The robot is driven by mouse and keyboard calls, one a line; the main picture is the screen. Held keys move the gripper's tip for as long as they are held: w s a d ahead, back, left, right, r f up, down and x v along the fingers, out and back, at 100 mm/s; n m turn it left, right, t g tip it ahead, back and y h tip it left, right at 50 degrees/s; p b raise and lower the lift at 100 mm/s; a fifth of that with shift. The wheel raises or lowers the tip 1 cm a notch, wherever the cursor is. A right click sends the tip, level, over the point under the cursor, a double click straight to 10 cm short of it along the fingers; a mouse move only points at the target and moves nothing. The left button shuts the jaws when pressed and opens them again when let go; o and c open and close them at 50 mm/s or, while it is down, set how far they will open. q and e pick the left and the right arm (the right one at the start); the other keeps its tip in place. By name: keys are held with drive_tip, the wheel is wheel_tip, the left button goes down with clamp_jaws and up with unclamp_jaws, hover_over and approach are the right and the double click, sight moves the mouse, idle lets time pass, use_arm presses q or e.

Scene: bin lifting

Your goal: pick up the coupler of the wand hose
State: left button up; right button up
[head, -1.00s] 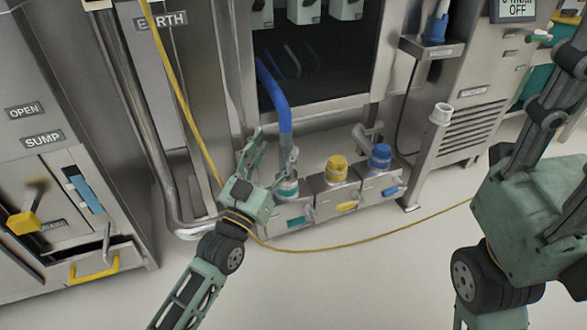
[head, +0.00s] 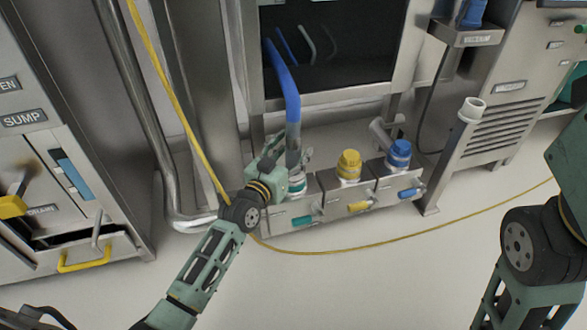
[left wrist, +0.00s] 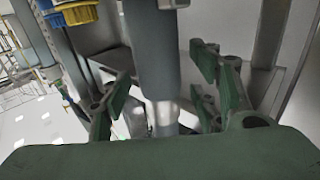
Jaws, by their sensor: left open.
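The blue wand hose (head: 290,95) comes down from the dark opening of the cabinet and ends in a grey coupler (head: 294,150). The coupler stands roughly upright over the teal-ringed port at the left of the row. My left gripper (head: 285,155) is at the coupler, with its fingers open on either side of it. In the left wrist view, the coupler (left wrist: 152,65) stands as a grey cylinder between the green fingers of my left gripper (left wrist: 168,85), with visible gaps. The coupler's lower end is partly hidden by the gripper. My right gripper is out of view.
Yellow-capped (head: 348,165) and blue-capped (head: 398,155) ports stand just right of the coupler. A thin yellow hose (head: 340,251) hangs at the left, passes by my left wrist and runs along the floor. A metal pipe (head: 150,150) stands at left. The front floor is clear.

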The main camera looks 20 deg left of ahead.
use_arm(q)
drive_tip(key=shift+w+d, duration=0.1)
drive_tip(key=shift+w, duration=0.3)
drive_tip(key=shift+r, duration=0.15)
clamp_jaws()
